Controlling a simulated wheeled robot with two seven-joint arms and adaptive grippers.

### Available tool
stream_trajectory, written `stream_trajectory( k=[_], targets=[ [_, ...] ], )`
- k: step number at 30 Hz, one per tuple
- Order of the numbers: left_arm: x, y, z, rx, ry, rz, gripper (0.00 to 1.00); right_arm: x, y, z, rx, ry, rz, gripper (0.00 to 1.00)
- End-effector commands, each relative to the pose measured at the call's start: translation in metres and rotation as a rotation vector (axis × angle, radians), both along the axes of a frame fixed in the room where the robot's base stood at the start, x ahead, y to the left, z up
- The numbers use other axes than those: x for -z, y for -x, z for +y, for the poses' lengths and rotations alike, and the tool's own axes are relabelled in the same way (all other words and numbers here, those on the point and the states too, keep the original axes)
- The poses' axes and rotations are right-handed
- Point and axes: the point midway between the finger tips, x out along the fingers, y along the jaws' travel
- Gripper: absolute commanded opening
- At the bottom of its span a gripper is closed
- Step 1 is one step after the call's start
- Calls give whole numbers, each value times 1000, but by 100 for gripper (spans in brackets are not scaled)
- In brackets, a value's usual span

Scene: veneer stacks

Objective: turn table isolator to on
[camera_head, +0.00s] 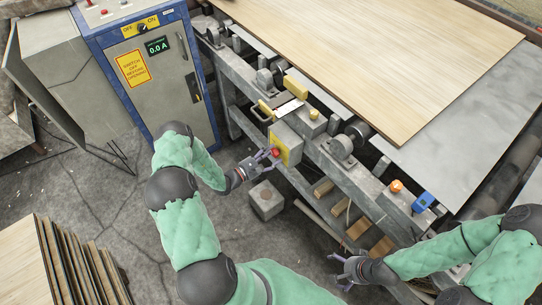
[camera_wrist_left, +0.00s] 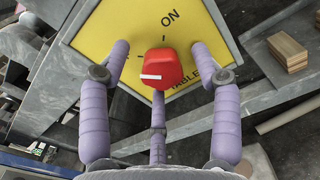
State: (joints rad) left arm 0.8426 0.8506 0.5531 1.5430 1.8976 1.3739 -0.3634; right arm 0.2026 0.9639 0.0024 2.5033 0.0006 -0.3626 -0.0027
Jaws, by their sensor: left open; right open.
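The table isolator is a red knob (camera_head: 275,152) on a yellow plate (camera_head: 285,142) on the side of the metal table frame. In the left wrist view the red knob (camera_wrist_left: 163,68) sits on the yellow plate (camera_wrist_left: 205,35) below the word ON. Its white mark lies at the left, away from ON. My left gripper (camera_head: 267,159) is open in front of it, with fingers spread around the knob; in the wrist view the fingers (camera_wrist_left: 158,70) show gaps beside it. Any contact is unclear. My right gripper (camera_head: 345,272) is open and empty over the floor.
A blue-edged cabinet (camera_head: 165,97) stands at the left with its own OFF/ON switch (camera_head: 142,27) and a 0.0 A display. A veneer sheet (camera_head: 380,50) lies on the table. A concrete block (camera_head: 266,200) is below my left gripper. Stacked boards (camera_head: 35,265) stand lower left.

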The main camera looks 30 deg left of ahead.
Motion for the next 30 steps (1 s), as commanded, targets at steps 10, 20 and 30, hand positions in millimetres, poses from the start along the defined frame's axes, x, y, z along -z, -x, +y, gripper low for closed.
stream_trajectory(
  k=[10,20,30],
  targets=[
    [0,-1,0,0,0,0,41,0,0,0,0,0,0,100],
    [-1,-1,-1,2,-2,-3,9,0,0,0,0,0,0,100],
    [-2,-1,-2,5,-38,-20,9,-1,0,0,0,0,0,100]
  ],
)
